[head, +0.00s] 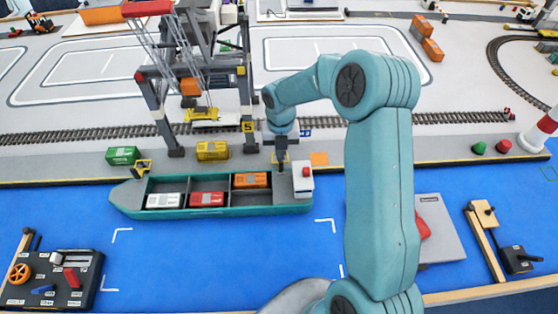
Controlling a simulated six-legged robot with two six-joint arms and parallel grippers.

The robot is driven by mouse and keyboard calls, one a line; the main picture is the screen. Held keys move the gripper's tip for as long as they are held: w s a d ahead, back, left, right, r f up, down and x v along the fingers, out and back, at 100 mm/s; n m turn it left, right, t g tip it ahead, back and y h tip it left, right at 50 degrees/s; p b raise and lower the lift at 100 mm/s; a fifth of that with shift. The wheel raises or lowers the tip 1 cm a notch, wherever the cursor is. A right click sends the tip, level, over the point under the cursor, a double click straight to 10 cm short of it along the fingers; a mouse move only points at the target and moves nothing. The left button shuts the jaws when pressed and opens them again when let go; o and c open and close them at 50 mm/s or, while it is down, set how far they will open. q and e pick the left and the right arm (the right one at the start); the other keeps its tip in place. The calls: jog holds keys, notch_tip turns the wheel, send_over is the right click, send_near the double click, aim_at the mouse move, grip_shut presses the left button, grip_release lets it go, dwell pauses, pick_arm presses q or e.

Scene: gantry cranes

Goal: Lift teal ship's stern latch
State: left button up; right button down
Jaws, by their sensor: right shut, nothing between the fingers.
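The teal ship (228,211) lies along the quay on the blue water surface, its pointed bow to the left. Its white deckhouse with a red top (303,180) stands at the right end, the stern. My right gripper (281,163) is shut, pointing down at the stern deck just left of the deckhouse. A little yellow shows around its fingertips; the stern latch there is mostly hidden, and I cannot tell whether they touch. My left gripper is not in view.
The ship holds white, red and orange containers (251,180). A gantry crane (247,85) stands behind it, close left of my gripper. Green (123,155) and yellow containers sit on the quay. A control panel (52,279) is front left. Open blue surface lies before the ship.

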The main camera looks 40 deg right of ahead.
jog(key=shift+s+a, duration=0.1)
jog(key=shift+s, duration=0.05)
jog(key=shift+s+a, duration=0.55)
jog(key=shift+s, duration=0.1)
jog(key=shift+s+a+f+b, duration=0.15)
jog(key=shift+f+b, duration=0.1)
jog(key=shift+b, duration=0.25)
jog(key=shift+s+a+f+b, duration=0.9)
jog(key=shift+s+b, duration=0.15)
jog(key=shift+s, duration=0.05)
notch_tip(320, 180, up, 10)
jog(key=s+a+p, duration=0.2)
jog(key=p, duration=0.6)
jog(key=shift+s, duration=0.15)
jog(key=shift+s, duration=0.1)
dwell(0.4)
